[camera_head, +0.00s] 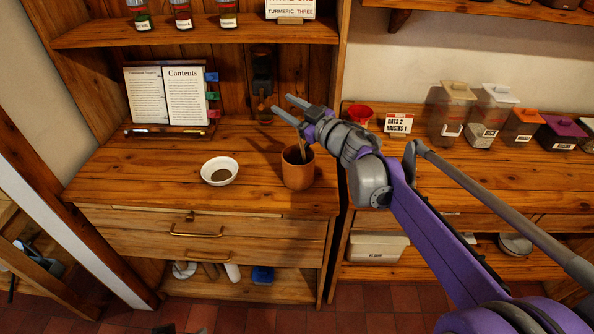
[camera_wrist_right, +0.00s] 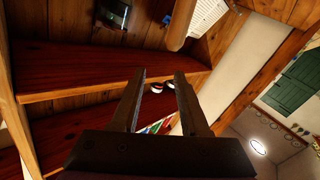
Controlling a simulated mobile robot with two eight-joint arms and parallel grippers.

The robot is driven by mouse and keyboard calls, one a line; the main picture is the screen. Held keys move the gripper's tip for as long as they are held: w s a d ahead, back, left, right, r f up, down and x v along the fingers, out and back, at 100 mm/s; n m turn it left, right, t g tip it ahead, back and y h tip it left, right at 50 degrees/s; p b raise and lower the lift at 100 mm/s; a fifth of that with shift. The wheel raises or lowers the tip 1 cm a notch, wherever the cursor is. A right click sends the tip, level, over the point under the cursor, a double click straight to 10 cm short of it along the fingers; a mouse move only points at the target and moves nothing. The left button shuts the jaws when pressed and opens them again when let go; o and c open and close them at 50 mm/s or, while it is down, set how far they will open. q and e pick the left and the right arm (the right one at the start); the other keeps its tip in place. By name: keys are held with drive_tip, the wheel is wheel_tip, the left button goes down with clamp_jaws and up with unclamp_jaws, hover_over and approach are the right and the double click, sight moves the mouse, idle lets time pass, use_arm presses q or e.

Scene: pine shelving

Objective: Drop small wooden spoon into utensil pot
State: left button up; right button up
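The brown utensil pot (camera_head: 298,172) stands upright near the front right of the wooden counter. A thin wooden handle (camera_head: 302,150) shows at its mouth; I cannot tell whether it belongs to the small wooden spoon. My right gripper (camera_head: 281,106) is above and behind the pot, pointing left. Its two fingers are apart with nothing between them. They also show apart in the right wrist view (camera_wrist_right: 160,74).
A white bowl (camera_head: 220,171) with dark contents sits left of the pot. An open book (camera_head: 166,95) stands on a stand behind. A red cup (camera_head: 360,114), a label card (camera_head: 399,123) and several lidded containers (camera_head: 490,115) are on the right counter. The counter's front left is clear.

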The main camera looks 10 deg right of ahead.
drive_tip(key=v, duration=1.1)
drive_tip(key=shift+b, duration=0.45)
drive_tip(key=shift+r, duration=0.1)
drive_tip(key=s+d+f+m+g+h+p, duration=0.2)
drive_tip(key=s+d+f+m+h, duration=0.5)
drive_tip(key=s+m+h, duration=0.4)
drive_tip(key=s+a+f+n+g+y, duration=0.1)
drive_tip(key=s+a+f+g, duration=0.3)
drive_tip(key=s+f, duration=0.4)
drive_tip(key=s+a+f+g+y+p, duration=0.1)
drive_tip(key=s+a+f+g, duration=0.3)
drive_tip(key=s+f, duration=0.4)
drive_tip(key=shift+s+n, duration=0.2)
drive_tip(key=shift+n, duration=0.2)
